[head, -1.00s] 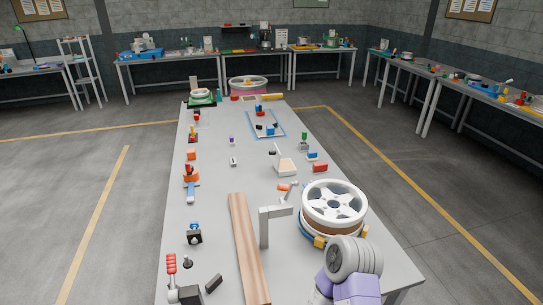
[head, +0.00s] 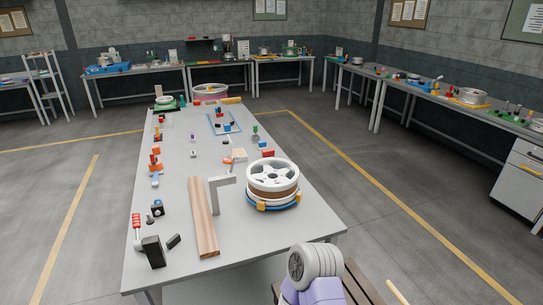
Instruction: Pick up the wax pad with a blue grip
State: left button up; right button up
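I cannot single out a wax pad with a blue grip; the small parts on the long grey table (head: 255,232) are too small to tell. A purple and grey link of my arm shows at the bottom right. Neither of my grippers is in view.
A white spoked wheel (head: 273,178) stands on a blue-rimmed base at the table's right. A wooden plank (head: 203,220) and a grey angle bracket (head: 216,193) are beside it. A brown slatted surface (head: 358,283) is at the bottom right. Floor is open on both sides.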

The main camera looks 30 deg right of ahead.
aim_at(262, 145)
jog(key=k, duration=1.85)
jog(key=z, duration=2.75)
jog(key=i, duration=3.65)
jog(key=u, duration=2.5)
jog(key=i, duration=1.75)
